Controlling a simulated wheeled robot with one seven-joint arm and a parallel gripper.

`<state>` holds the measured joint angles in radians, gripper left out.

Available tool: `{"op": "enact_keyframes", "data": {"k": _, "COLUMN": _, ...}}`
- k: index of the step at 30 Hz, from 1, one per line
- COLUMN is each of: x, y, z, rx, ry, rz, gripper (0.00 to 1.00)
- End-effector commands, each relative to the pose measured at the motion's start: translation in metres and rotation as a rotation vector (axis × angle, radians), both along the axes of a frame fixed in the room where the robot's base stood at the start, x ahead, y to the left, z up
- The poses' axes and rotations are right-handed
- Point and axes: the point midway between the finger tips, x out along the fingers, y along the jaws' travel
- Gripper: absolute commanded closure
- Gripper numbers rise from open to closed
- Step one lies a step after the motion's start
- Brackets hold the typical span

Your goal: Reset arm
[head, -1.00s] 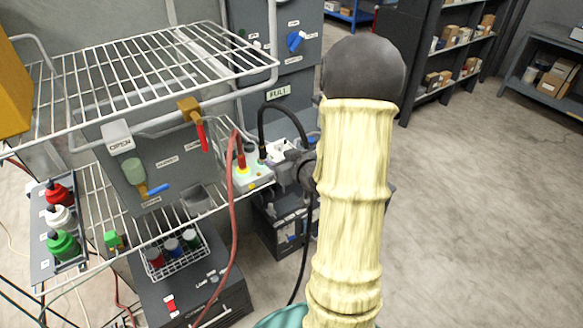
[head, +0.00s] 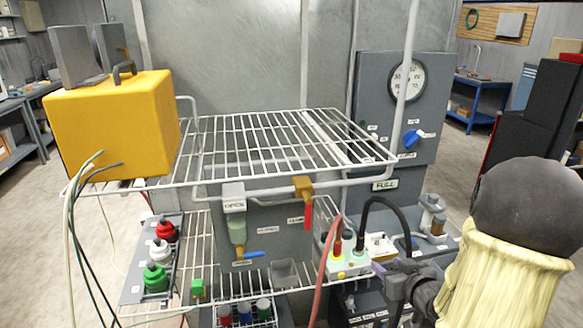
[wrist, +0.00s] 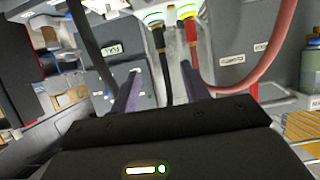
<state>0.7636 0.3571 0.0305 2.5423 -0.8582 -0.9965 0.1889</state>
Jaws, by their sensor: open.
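My gripper (wrist: 158,82) is open, its two fingers apart in the wrist view. A black plug (wrist: 161,42) and a red plug (wrist: 191,32) show beyond the fingers; I see nothing held between them. In the head view my gripper (head: 392,276) is at lower right, just right of a pale socket box (head: 348,264) with red and black cables. My sleeved arm covers the lower right corner and hides part of the gripper. I cannot tell whether the gripper touches anything.
A wire rack (head: 290,150) fills the middle, with a yellow box (head: 115,125) on its left. A grey gauge panel (head: 372,100) stands behind. A red hose (head: 325,265) hangs close beside the socket box. Open floor lies behind at right.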

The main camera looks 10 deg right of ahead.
Motion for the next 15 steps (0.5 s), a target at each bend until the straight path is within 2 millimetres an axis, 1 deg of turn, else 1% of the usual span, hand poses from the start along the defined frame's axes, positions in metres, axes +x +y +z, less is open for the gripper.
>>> {"op": "enact_keyframes", "data": {"k": 5, "x": 0.004, "y": 0.011, "z": -0.003, "rx": -0.033, "ry": 0.075, "rz": -0.014, "gripper": 0.54}}
{"op": "enact_keyframes", "data": {"k": 8, "x": 0.005, "y": 0.023, "z": -0.007, "rx": -0.064, "ry": 0.167, "rz": -0.035, "gripper": 0.54}}
{"op": "enact_keyframes", "data": {"k": 11, "x": 0.001, "y": 0.039, "z": -0.011, "rx": -0.088, "ry": 0.275, "rz": -0.061, "gripper": 0.54}}
{"op": "enact_keyframes", "data": {"k": 15, "x": -0.013, "y": 0.065, "z": -0.016, "rx": -0.101, "ry": 0.428, "rz": -0.086, "gripper": 0.54}}
